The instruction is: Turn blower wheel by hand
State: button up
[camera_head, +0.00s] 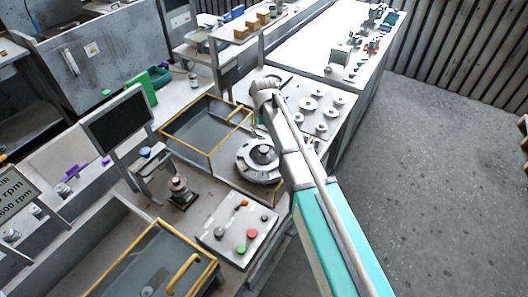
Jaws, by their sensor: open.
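A round light-grey unit (248,170) with a dark domed hub sits on the bench just left of my arm. It looks like the blower housing, but I cannot make out a separate blower wheel in it. My arm rises from the lower right and covers the unit's right edge. Its grey wrist (266,88) ends above the bench, beyond the round unit in the picture. My gripper's fingers are hidden behind the wrist and arm. I see no contact with the round unit.
A yellow-framed tray (178,128) lies left of the unit. A control box (238,228) with red and green buttons stands in front. A dark monitor (115,125) stands at left. Several round parts (309,104) lie beyond the arm. The floor at right is clear.

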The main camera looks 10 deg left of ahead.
aim_at(263, 149)
jog(key=shift+f+b, duration=4.05)
jog(key=shift+f, duration=0.35)
grip_shut()
jog(key=shift+s+a, duration=0.1)
jog(key=shift+a, duration=0.1)
